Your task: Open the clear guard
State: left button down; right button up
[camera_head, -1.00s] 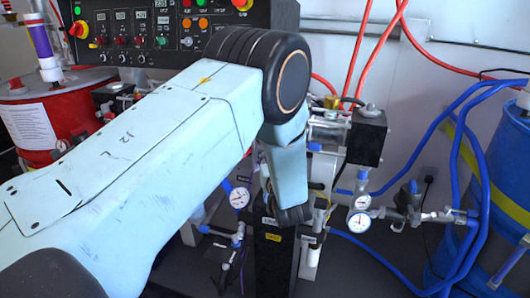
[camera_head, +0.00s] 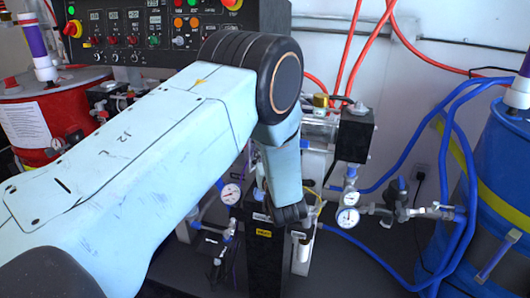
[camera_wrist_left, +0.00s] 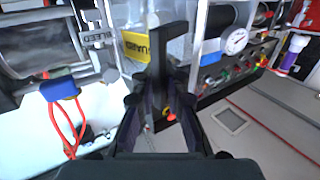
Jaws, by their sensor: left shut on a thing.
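In the left wrist view, my left gripper (camera_wrist_left: 160,98) is shut on a black upright handle (camera_wrist_left: 160,55). Behind the handle is a clear panel with a yellow label (camera_wrist_left: 136,45), which looks like the clear guard (camera_wrist_left: 172,20). How far the guard stands open cannot be told. In the head view, my left arm crosses from the left and bends down at the centre, covering the guard area. The left gripper's fingers are hidden there. My right gripper is in neither current view.
A control panel (camera_head: 150,50) stands at the back left, beside a red drum (camera_head: 25,125). A blue drum (camera_head: 500,170) with blue hoses is at the right. Pressure gauges (camera_head: 348,218) and valves sit right of my arm. Red hoses (camera_head: 345,60) hang behind.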

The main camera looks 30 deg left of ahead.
pick_arm(q)
jog(key=shift+s+f, duration=0.15)
jog(key=shift+f, duration=0.05)
jog(key=c, duration=1.5)
grip_release()
jog(key=shift+s+r, duration=0.1)
jog(key=shift+r, duration=0.05)
jog(key=shift+o, duration=0.4)
jog(key=shift+d, duration=0.1)
jog(key=v, duration=0.7)
jog(key=shift+d, duration=0.15)
